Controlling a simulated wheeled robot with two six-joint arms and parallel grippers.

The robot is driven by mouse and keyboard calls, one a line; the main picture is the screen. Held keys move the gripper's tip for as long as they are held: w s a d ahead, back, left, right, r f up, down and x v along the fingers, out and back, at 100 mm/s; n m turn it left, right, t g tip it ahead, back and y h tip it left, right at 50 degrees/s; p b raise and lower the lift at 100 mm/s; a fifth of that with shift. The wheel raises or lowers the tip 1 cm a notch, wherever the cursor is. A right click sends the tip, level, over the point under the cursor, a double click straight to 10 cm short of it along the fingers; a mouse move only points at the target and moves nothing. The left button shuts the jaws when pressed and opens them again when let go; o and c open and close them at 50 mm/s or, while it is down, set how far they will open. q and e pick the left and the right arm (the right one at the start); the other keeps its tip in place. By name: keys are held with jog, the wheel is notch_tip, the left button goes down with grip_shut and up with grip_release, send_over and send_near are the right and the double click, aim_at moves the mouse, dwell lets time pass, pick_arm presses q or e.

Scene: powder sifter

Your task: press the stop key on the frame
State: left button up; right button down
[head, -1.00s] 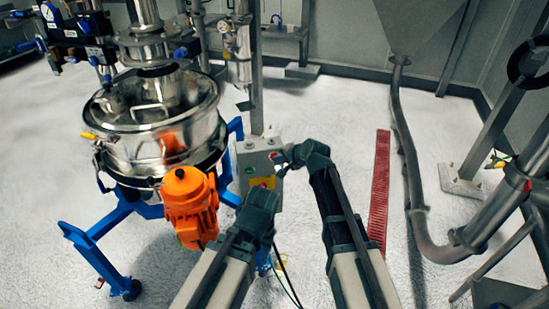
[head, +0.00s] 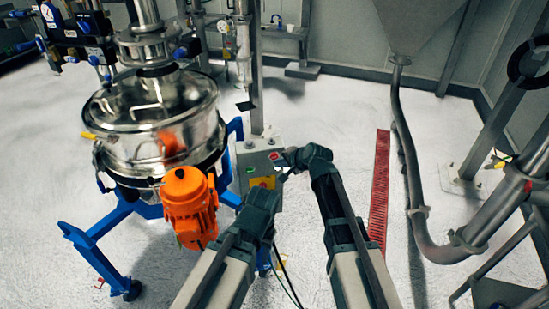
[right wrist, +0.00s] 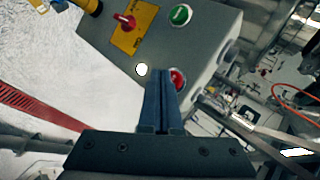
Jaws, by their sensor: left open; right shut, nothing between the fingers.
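The grey control box (head: 248,160) is on the frame, at the middle of the head view. Its red stop key (right wrist: 178,79) sits near the box edge in the right wrist view; in the head view it is a small red spot (head: 274,156). My right gripper (right wrist: 163,72) is shut and empty, its fingertips right beside the red key and partly overlapping it in the picture. I cannot tell whether they touch. In the head view my right gripper (head: 286,157) reaches the box from the right. My left gripper (head: 282,178) is open, low in front of the box.
A green key (right wrist: 180,15) and a red knob (right wrist: 125,22) on a yellow plate (right wrist: 136,35) share the box face. The steel sifter (head: 150,150) with its orange motor (head: 188,195) stands left. A red floor grate (head: 380,185) and a curved pipe (head: 400,130) are right.

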jog(key=s, duration=0.2)
jog(key=s+d, duration=0.1)
jog(key=s, duration=0.2)
jog(key=shift+d, duration=0.1)
dwell(0.7)
jog(key=s+d+f+n+g+h, duration=0.1)
jog(key=s+n, duration=0.3)
jog(key=s, duration=0.4)
jog(key=s+d+f+n+g+h, duration=0.2)
jog(key=s+f+n+g+h, duration=0.1)
jog(key=s, duration=0.5)
jog(key=s+d+f+n+g+h, duration=0.1)
jog(key=s+f+n+g+h, duration=0.2)
jog(key=s, duration=0.6)
jog(key=shift+d+f+n+g, duration=0.25)
jog(key=shift+d+n+g, duration=0.25)
jog(key=shift+n, duration=0.5)
jog(key=shift+a, duration=0.2)
